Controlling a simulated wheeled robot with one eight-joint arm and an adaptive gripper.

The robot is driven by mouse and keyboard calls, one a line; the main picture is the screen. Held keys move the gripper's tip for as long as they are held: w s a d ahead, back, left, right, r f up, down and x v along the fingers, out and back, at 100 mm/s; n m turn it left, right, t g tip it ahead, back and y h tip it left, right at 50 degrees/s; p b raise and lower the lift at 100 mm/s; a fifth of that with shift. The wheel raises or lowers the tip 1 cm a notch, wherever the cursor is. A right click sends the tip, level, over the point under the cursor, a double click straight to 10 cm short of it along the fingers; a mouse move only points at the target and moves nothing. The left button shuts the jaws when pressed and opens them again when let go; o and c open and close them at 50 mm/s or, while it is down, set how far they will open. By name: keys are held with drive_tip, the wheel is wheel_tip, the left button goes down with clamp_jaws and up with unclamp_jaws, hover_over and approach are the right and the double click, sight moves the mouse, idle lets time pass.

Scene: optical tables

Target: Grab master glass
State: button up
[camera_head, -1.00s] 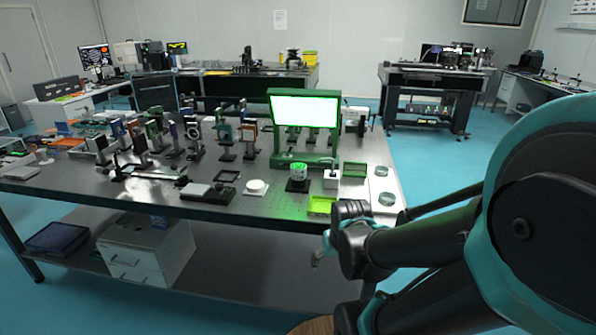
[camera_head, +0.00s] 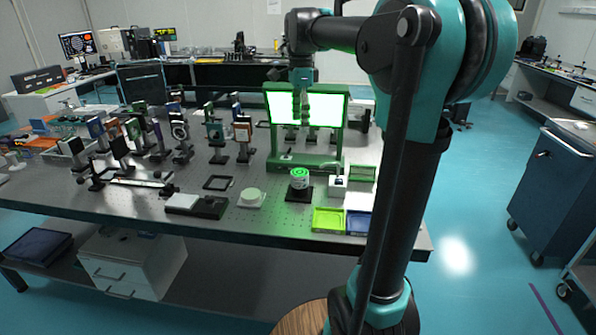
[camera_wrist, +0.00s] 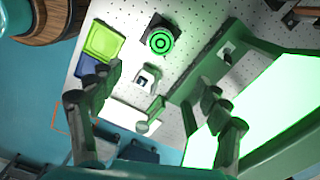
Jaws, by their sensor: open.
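I cannot tell for sure which item is the master glass. A round can-like piece with green rings (camera_head: 299,180) stands upright on a black square base; the wrist view shows it from above (camera_wrist: 162,40). To its right is a small white block-like holder (camera_head: 338,185), also in the wrist view (camera_wrist: 148,77). A green-framed slotted holder (camera_head: 362,173) stands beside it. My gripper (camera_head: 301,108) points down, high in front of the lit panel (camera_head: 330,108). In the wrist view its fingers are apart with nothing between them (camera_wrist: 164,84).
A green stand (camera_head: 305,161) carries the bright panel close to my gripper. A green tray (camera_head: 327,220) and a blue tray (camera_head: 358,222) lie at the front edge.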

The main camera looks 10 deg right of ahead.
sight(301, 172)
wheel_tip(301, 172, down, 17)
drive_tip(key=shift+w+d+f, duration=0.1)
idle(0.7)
drive_tip(key=shift+c, duration=0.2)
drive_tip(key=c, duration=1.5)
